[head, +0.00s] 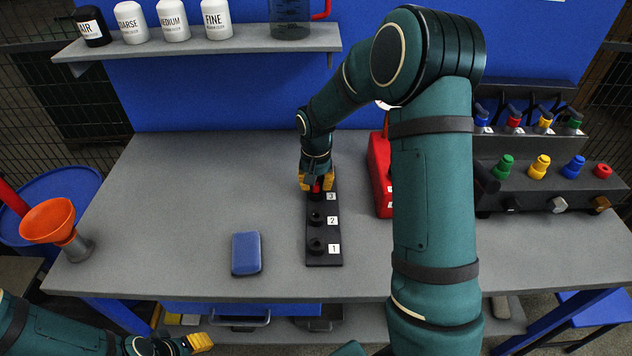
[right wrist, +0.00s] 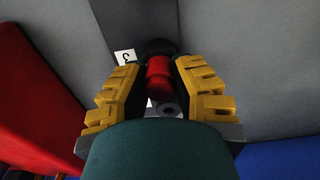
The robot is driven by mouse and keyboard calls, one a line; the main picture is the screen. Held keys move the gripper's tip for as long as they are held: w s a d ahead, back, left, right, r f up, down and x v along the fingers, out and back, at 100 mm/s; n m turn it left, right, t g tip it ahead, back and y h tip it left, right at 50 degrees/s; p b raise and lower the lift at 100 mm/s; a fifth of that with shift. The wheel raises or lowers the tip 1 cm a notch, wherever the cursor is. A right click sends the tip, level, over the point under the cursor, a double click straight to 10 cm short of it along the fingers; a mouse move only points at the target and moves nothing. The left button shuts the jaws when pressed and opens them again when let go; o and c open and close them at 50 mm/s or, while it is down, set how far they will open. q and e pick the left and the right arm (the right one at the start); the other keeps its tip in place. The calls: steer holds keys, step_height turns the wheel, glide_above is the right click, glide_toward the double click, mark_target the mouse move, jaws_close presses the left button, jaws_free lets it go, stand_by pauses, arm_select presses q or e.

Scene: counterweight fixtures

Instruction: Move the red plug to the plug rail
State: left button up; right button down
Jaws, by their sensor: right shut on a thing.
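The black plug rail (head: 323,232) lies on the grey table, with sockets labelled 1, 2 and 3 from near to far. My right gripper (head: 317,182) is at the far end, at socket 3, pointing down. Its yellow fingers are shut on the red plug (head: 317,188). In the right wrist view, the red plug (right wrist: 159,78) sits between the fingers (right wrist: 161,85), lined up with a round black socket beside the label 3. I cannot tell how deep the plug sits. My left gripper (head: 199,342) is low at the front left, away from the rail; its jaw opening is unclear.
A blue pad (head: 246,253) lies left of the rail. A red box (head: 379,175) stands to its right, partly behind my right arm. A dark rack (head: 545,185) with coloured plugs is at the right. An orange funnel (head: 48,220) stands at the left edge.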

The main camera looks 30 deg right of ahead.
arm_select(q)
steer(key=shift+f, duration=0.15)
arm_select(e)
steer(key=shift+f, duration=0.3)
arm_select(q)
steer(key=shift+f, duration=0.1)
arm_select(e)
steer(key=shift+s+f, duration=0.1)
steer(key=shift+f, duration=0.1)
stand_by(0.3)
steer(key=c, duration=0.8)
jaws_free()
steer(key=shift+c, duration=0.2)
arm_select(q)
steer(key=shift+s, duration=0.1)
arm_select(e)
steer(key=shift+r+p, duration=3.5)
steer(key=shift+r, duration=1.6)
arm_select(q)
step_height(320, 180, up, 7)
steer(key=w, duration=0.1)
steer(key=shift+r, duration=0.2)
steer(key=shift+a, duration=0.1)
arm_select(e)
steer(key=shift+f, duration=0.1)
